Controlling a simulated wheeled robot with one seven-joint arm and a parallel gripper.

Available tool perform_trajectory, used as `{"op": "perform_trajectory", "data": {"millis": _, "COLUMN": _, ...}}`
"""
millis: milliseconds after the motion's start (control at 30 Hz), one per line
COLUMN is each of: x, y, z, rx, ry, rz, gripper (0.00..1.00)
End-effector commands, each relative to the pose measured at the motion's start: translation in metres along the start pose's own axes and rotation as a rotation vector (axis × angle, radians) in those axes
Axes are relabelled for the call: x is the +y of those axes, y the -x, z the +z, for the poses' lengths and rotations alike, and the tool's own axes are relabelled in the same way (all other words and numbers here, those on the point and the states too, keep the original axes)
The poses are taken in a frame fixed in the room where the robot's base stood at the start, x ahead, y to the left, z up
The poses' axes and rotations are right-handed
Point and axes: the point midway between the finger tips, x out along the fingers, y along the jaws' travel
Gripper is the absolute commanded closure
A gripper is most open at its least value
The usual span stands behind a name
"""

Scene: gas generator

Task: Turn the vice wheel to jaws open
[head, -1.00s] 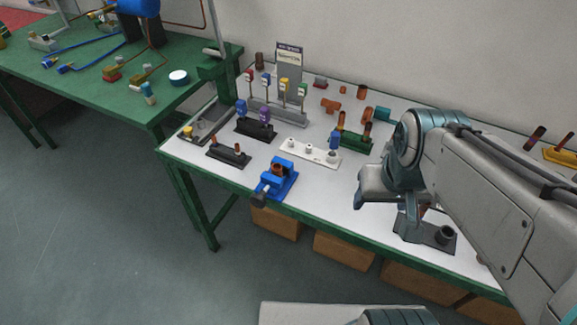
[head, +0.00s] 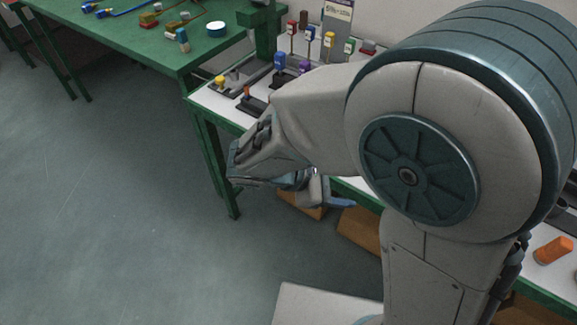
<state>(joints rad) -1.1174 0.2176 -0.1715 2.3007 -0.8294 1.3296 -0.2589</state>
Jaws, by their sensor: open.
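The blue vice and its wheel are hidden behind my arm in the head view, so I cannot see the wheel or the vice jaws. My gripper (head: 318,188) is partly in view at the front edge of the white-topped bench, below my forearm. Its fingers are open, and nothing shows between the parts I can see. I cannot tell whether it touches the vice.
The white-topped bench (head: 212,103) with green legs holds coloured fittings on stands (head: 279,62). A green table (head: 120,35) stands at the back left. Brown boxes (head: 358,233) sit under the bench. The floor at left is clear.

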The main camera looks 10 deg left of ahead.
Motion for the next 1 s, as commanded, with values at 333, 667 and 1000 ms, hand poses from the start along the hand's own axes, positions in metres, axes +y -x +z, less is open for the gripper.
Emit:
{"op": "perform_trajectory", "data": {"millis": 333, "x": 0.004, "y": 0.075, "z": -0.116, "rx": -0.315, "ry": 0.405, "rz": 0.550, "gripper": 0.34}}
{"op": "perform_trajectory", "data": {"millis": 667, "x": -0.006, "y": 0.118, "z": -0.156, "rx": -0.445, "ry": 0.507, "rz": 0.782, "gripper": 0.34}}
{"op": "perform_trajectory", "data": {"millis": 1000, "x": 0.034, "y": 0.084, "z": -0.146, "rx": -0.448, "ry": 0.507, "rz": 0.781, "gripper": 0.34}}
